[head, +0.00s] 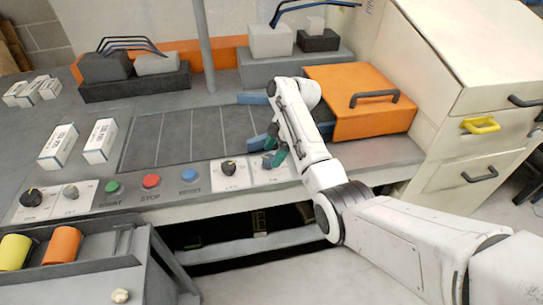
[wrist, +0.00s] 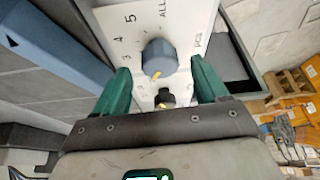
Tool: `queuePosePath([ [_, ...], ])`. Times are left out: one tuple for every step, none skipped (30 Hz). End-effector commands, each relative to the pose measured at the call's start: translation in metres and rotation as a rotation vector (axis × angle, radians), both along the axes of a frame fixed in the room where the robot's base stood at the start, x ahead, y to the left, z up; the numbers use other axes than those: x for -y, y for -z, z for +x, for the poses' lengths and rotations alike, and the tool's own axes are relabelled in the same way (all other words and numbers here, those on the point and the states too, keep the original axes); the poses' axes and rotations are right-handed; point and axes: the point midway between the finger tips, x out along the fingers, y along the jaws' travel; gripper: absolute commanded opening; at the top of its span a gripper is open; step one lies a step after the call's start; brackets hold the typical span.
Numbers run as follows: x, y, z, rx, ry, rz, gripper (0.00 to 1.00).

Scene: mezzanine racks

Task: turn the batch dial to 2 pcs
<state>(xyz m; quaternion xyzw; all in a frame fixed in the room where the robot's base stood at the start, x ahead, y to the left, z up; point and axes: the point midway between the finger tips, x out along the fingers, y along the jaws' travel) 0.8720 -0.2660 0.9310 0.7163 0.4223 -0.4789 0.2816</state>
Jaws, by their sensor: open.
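The batch dial (wrist: 160,58) is a grey-blue round knob on a white plate in the wrist view. Its plate reads ALL, 5, 4, 3 and PCS; lower marks are too small to read or hidden. The knob's yellow mark sits at its lower edge, pointing down and slightly left in the picture. My gripper (wrist: 160,72) is open, its two green fingers to the left and right of the knob, with visible gaps. In the head view my gripper (head: 274,149) is over the console's right-hand dial plate (head: 245,181), partly covering the grey knob.
A black knob (wrist: 165,98) with a yellow mark sits close below, between my fingers. In the head view, START (head: 112,187), STOP (head: 151,181) and RESET (head: 190,175) buttons lie left. An orange box (head: 345,120) stands behind right; white cartons (head: 101,141) lie left.

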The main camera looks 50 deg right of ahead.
Motion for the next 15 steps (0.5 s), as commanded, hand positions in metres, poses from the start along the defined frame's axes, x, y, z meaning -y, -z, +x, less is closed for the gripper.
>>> queuePosePath([
  [0.005,-0.009,-0.001,0.005,0.002,-0.003,0.73],
  [0.007,-0.015,-0.002,0.005,0.002,-0.002,0.73],
  [0.010,-0.022,-0.004,0.005,0.002,-0.002,0.73],
  [0.012,-0.028,-0.005,0.006,0.003,-0.002,0.73],
  [0.014,-0.034,-0.006,0.005,0.002,-0.003,0.73],
  [0.016,-0.041,-0.007,0.005,0.002,-0.002,0.73],
  [0.018,-0.046,-0.008,0.004,0.002,-0.002,0.73],
  [0.020,-0.051,-0.009,0.004,0.002,-0.002,0.73],
  [0.022,-0.057,-0.011,0.005,0.002,-0.003,0.73],
  [0.023,-0.066,-0.012,0.003,0.003,-0.003,0.73],
  [0.025,-0.070,-0.013,0.002,0.003,-0.002,0.73],
  [0.026,-0.073,-0.014,0.001,0.003,-0.002,0.73],
  [0.027,-0.075,-0.014,0.001,0.002,-0.002,0.73],
  [0.027,-0.077,-0.014,0.001,0.001,-0.002,0.73],
  [0.028,-0.078,-0.015,0.000,0.000,-0.001,0.73],
])
